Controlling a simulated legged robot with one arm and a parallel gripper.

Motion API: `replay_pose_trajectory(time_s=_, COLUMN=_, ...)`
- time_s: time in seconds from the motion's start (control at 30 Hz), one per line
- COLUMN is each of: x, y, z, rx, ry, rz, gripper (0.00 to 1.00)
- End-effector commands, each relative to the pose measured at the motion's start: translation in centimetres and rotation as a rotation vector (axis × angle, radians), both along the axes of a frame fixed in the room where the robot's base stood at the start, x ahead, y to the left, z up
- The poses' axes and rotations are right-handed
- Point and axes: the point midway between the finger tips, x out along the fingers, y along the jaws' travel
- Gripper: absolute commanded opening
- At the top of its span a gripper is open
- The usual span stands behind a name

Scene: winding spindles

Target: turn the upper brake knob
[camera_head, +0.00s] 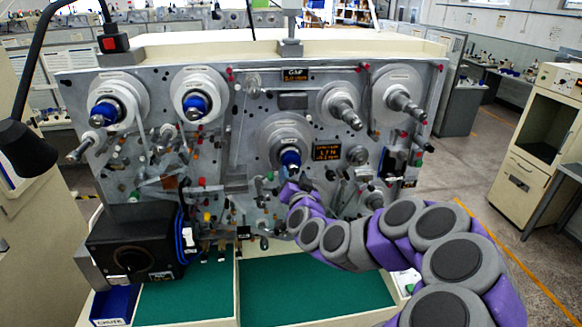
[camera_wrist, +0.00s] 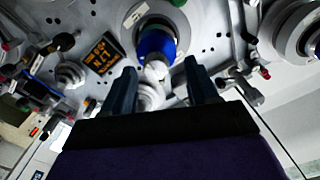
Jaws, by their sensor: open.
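My gripper (camera_head: 289,187) is at the lower middle of the winding machine's metal panel (camera_head: 240,110), just below the central blue-hubbed spindle (camera_head: 290,160). In the wrist view my gripper (camera_wrist: 163,85) is open, with its two dark fingers apart. The blue hub with its pale silver end (camera_wrist: 155,70) shows beyond and between the fingertips. A round silver part (camera_wrist: 148,96) also shows between the fingers, partly hidden by the gripper body. I cannot tell which part is the upper brake knob, nor whether either finger touches anything.
An orange-lettered display (camera_head: 326,152) sits right of the central spindle. Larger spindles (camera_head: 105,112) stick out at the upper left and upper right (camera_head: 405,103). A black box (camera_head: 135,245) stands at lower left. The green shelf (camera_head: 310,285) below is mostly clear.

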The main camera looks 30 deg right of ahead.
Motion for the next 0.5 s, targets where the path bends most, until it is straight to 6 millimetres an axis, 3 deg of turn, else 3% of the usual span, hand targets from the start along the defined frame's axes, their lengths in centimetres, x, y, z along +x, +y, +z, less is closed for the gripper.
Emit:
replay_pose_trajectory(time_s=0.2, x=2.1, y=-0.4, z=0.1, rx=-0.002, ry=-0.001, rz=-0.001, gripper=0.59)
replay_pose_trajectory(time_s=0.5, x=2.9, y=0.0, z=0.1, rx=-0.006, ry=0.0, rz=0.0, gripper=0.59)
